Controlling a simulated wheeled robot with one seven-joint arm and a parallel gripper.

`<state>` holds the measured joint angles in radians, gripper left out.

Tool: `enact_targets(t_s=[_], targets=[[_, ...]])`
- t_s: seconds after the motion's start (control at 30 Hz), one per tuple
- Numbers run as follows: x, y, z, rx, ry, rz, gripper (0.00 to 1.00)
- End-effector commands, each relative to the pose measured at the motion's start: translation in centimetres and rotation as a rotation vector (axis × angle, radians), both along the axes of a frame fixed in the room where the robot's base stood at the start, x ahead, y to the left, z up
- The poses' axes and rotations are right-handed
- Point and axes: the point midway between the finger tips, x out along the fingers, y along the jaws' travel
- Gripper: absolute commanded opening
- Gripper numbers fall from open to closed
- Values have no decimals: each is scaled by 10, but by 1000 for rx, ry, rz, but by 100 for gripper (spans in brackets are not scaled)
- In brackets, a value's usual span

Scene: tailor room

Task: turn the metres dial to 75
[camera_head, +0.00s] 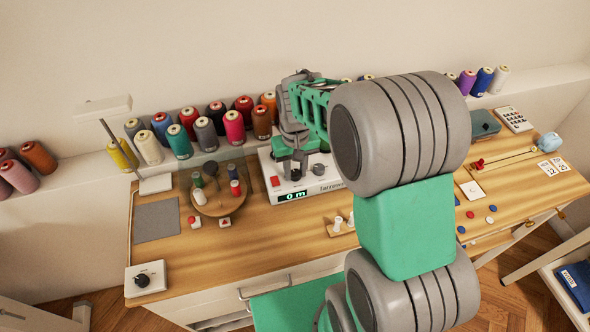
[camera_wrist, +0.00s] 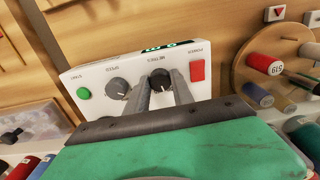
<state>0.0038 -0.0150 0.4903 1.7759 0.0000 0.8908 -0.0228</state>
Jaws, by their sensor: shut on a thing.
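The white winding machine (camera_head: 290,195) stands on the wooden table, and its green display (camera_head: 292,195) reads "0 m". In the wrist view the machine's panel (camera_wrist: 72,82) shows upside down. The black metres dial (camera_wrist: 160,78) sits between the speed dial (camera_wrist: 117,87) and the red power switch (camera_wrist: 198,70). My gripper (camera_wrist: 162,90) is shut on the metres dial, one finger on each side of it. The dial's pointer is too small to read clearly. In the head view my gripper (camera_head: 294,172) is over the panel and hides the metres dial.
A round wooden tray (camera_head: 238,206) with spools stands left of the machine. Thread cones (camera_head: 234,127) line the ledge behind it. A white box with a black dial (camera_head: 147,276) sits at the table's left front. My arm covers the table's middle.

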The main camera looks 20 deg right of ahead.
Motion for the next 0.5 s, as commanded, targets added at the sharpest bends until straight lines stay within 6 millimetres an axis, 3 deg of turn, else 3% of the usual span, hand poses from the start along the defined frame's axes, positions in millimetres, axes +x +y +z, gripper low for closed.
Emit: enact_targets(t_s=[0.5], targets=[[1,1,0,0,-1,-454,0]])
